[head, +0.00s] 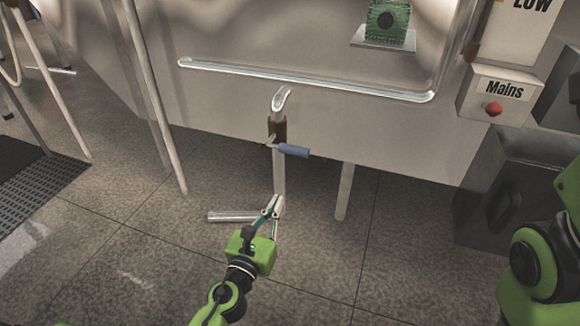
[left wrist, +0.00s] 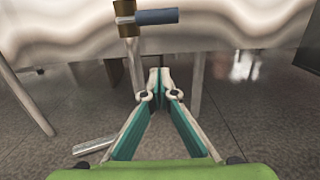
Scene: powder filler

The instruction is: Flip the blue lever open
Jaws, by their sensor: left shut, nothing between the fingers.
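The blue lever (head: 293,150) sits on a brass valve (head: 277,128) on a vertical pipe (head: 279,170) at the front of the steel machine. The lever points sideways to the right, about level. In the left wrist view the blue lever (left wrist: 157,17) is at the top, right of the brass valve (left wrist: 127,14). My left gripper (head: 277,203) is shut and empty, below the lever and apart from it. In the left wrist view its fingertips (left wrist: 159,72) meet below the lever. My right gripper is out of view; only part of my right arm shows at the right edge.
A Mains box (head: 498,95) with a red button is at the right. A dark grey container (head: 520,190) stands on the floor below it. Machine legs (head: 345,190) stand near the pipe. The floor in front is mostly clear.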

